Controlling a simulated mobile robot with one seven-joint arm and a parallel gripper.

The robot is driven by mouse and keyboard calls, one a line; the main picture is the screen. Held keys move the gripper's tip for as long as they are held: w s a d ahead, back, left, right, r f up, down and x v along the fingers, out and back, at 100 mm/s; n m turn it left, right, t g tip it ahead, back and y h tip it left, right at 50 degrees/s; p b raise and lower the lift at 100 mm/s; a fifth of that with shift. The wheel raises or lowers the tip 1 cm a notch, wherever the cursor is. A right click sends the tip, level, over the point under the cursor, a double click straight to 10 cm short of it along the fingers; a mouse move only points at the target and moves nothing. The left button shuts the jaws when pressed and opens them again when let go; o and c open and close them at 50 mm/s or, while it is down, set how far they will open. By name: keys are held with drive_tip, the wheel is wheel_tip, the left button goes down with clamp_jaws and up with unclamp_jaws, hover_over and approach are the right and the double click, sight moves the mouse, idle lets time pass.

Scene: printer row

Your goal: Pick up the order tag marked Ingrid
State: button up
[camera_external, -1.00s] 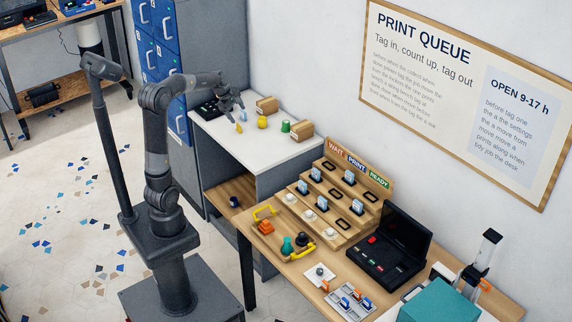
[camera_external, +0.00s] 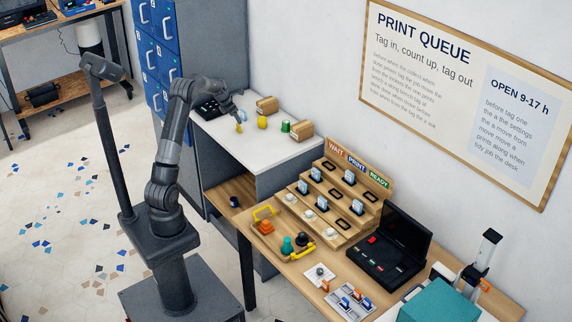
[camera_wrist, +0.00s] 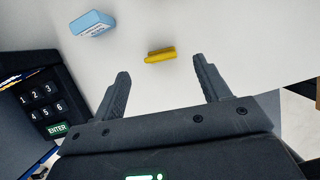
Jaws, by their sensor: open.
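A light blue block-like tag (camera_wrist: 92,23) lies on the white counter at the upper left of the wrist view; its dark lettering is too small to read. It also shows near my gripper in the external view (camera_external: 243,116). Several similar light blue tags (camera_external: 349,176) stand on the stepped wooden rack, their names unreadable. My gripper (camera_wrist: 161,66) is open and empty above the counter. A small yellow piece (camera_wrist: 160,55) lies between and just beyond its fingertips; the blue tag is farther left.
A black keypad box (camera_wrist: 42,105) stands left of my gripper. The wooden table (camera_external: 275,243) with rack and black case (camera_external: 385,255) is to the right.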

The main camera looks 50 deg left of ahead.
sight(239, 128)
drive_tip(key=x, duration=0.7)
drive_tip(key=shift+s+f, duration=0.1)
drive_tip(key=shift+s, duration=0.15)
drive_tip(key=shift+c, duration=0.2)
drive_tip(key=c, duration=1)
